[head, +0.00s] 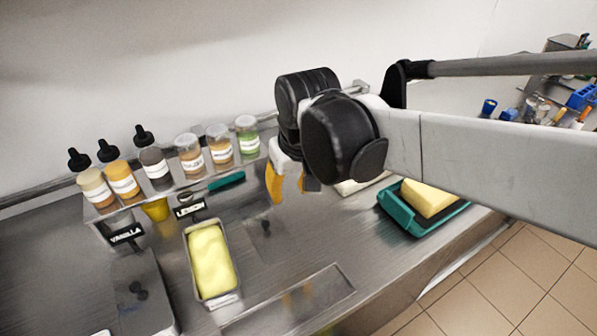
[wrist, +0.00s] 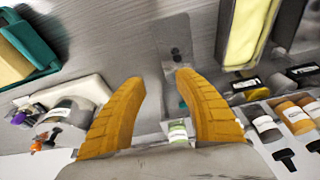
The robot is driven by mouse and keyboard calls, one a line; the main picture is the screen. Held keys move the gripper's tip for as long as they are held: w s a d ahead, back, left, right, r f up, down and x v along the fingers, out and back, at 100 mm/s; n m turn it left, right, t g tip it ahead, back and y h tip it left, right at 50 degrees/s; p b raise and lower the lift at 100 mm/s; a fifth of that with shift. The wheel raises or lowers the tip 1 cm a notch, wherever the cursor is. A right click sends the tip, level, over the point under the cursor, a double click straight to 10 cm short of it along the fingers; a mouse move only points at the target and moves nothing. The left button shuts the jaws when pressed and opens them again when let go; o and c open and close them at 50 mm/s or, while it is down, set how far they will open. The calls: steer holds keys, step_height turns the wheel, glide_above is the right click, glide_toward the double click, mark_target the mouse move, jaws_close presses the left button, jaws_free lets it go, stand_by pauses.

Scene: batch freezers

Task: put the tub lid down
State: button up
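My gripper (head: 289,188) is above the counter, fingers apart. The wrist view shows the open yellow fingers (wrist: 160,80) with nothing between them. A flat grey plate with dark spots, which looks like the tub lid (wrist: 176,28), lies on the counter beyond the fingertips. It shows faintly in the head view (head: 264,240), just right of an open tub of yellow ice cream (head: 210,260). The tub also shows in the wrist view (wrist: 245,35). The fingers appear apart from the lid; the exact gap is hard to tell.
A rack at the back holds dropper bottles (head: 123,183) and jars (head: 220,148). A similar grey lid (head: 145,310) lies at the left. A teal tray (head: 400,212) with a yellow block stands right of my gripper. A white slab (wrist: 85,88) lies nearby.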

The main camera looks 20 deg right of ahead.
steer(key=s+d+m+t, duration=0.1)
steer(key=s+d+t, duration=0.3)
steer(key=s, duration=0.4)
steer(key=shift+d, duration=0.5)
